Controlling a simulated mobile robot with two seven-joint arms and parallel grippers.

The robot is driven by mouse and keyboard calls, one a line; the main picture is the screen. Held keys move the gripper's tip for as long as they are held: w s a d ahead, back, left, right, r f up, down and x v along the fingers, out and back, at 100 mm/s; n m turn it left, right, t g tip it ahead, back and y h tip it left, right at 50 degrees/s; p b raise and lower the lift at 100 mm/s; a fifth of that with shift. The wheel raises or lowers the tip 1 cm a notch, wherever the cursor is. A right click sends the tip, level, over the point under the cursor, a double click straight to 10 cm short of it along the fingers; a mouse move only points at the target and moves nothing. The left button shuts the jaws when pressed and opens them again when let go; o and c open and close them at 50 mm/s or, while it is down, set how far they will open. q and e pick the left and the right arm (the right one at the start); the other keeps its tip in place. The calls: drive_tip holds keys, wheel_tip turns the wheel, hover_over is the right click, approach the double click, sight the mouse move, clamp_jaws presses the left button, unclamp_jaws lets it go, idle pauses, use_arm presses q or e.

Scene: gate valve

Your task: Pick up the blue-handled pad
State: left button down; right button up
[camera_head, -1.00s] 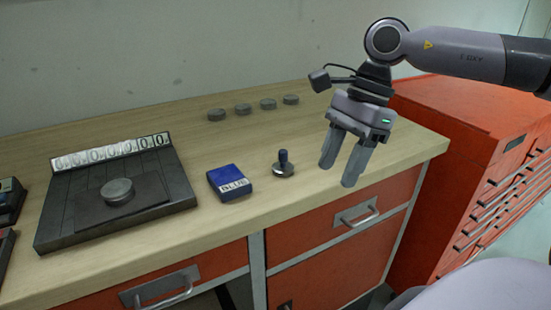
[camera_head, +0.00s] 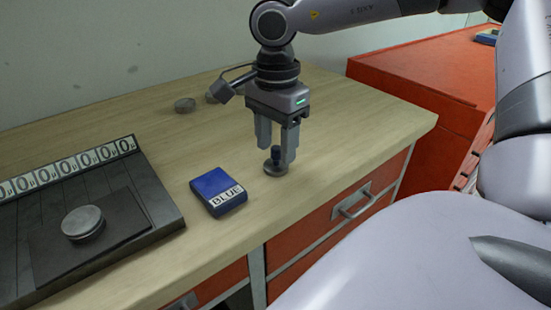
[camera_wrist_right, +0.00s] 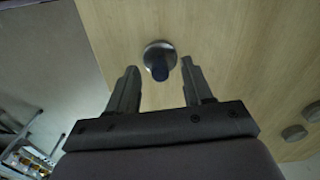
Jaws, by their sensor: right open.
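The blue-handled pad (camera_head: 275,160) stands upright on the wooden bench, a round metal disc with a short dark blue knob on top. My right gripper (camera_head: 277,152) is open and points down over it, with its fingers on either side of the knob in the head view. In the right wrist view the pad (camera_wrist_right: 159,60) lies just beyond the fingertips of the right gripper (camera_wrist_right: 159,66), roughly centred between them. I cannot tell whether either finger touches it. My left gripper is not in view.
A blue box labelled BLUE (camera_head: 219,191) lies left of the pad. A dark scale-like device (camera_head: 150,200) with number tiles and a metal disc (camera_head: 83,224) stands further left. Grey discs (camera_head: 185,105) sit at the back. An orange cabinet (camera_head: 420,95) stands right of the bench.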

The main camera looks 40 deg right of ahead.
sight(276, 147)
wheel_tip(276, 147, down, 2)
drive_tip(key=shift+c, duration=0.4)
clamp_jaws()
drive_tip(key=shift+r, duration=0.15)
wheel_tip(276, 147, up, 20)
drive_tip(key=p, duration=0.1)
drive_tip(key=shift+p, duration=0.3)
drive_tip(key=c, duration=0.8)
unclamp_jaws()
clamp_jaws()
